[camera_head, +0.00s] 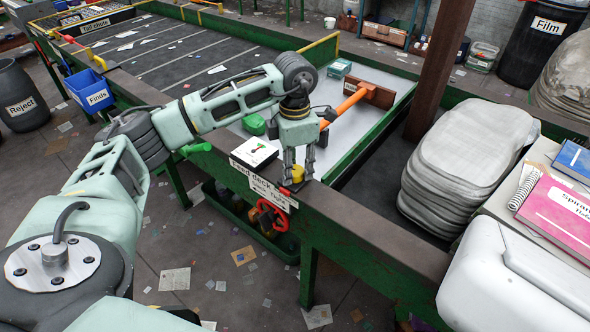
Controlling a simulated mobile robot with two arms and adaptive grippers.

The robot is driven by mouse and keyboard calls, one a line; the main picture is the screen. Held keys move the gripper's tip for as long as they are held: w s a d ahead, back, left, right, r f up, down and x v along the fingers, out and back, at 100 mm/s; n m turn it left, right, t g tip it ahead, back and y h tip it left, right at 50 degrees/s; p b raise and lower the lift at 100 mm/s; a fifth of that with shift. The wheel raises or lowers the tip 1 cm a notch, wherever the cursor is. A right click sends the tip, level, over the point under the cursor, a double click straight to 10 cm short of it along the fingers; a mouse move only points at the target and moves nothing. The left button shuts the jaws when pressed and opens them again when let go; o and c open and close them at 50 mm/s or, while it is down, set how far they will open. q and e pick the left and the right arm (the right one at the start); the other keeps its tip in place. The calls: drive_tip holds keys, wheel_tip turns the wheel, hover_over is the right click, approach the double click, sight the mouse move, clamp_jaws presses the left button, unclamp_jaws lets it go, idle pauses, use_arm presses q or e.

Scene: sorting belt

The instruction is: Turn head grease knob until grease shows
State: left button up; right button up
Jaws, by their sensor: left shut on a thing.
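A small yellow knob (298,173) sits on the green rail at the near edge of the belt frame, just right of the sign reading "Feed deck" (258,184). My left gripper (298,172) points down over it with its fingers around it, shut on the knob. The fingers hide part of the knob. A small red part (285,191) shows just below it. I cannot make out any grease around the knob. My right gripper is not in view.
A red handwheel (272,215) is below the rail. Stacked grey sacks (465,150) stand right.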

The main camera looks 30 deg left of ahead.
sight(294, 167)
use_arm(q)
drive_tip(key=shift+w+a+r+m, duration=0.25)
drive_tip(key=shift+a+r+m, duration=0.05)
drive_tip(key=shift+r, duration=0.05)
drive_tip(key=o, duration=1)
drive_tip(key=shift+f, duration=0.1)
drive_tip(key=shift+c, duration=0.2)
drive_tip(key=shift+f, duration=0.1)
drive_tip(key=shift+d+f, duration=0.1)
wheel_tip(294, 167, up, 12)
drive_tip(key=shift+s, duration=0.1)
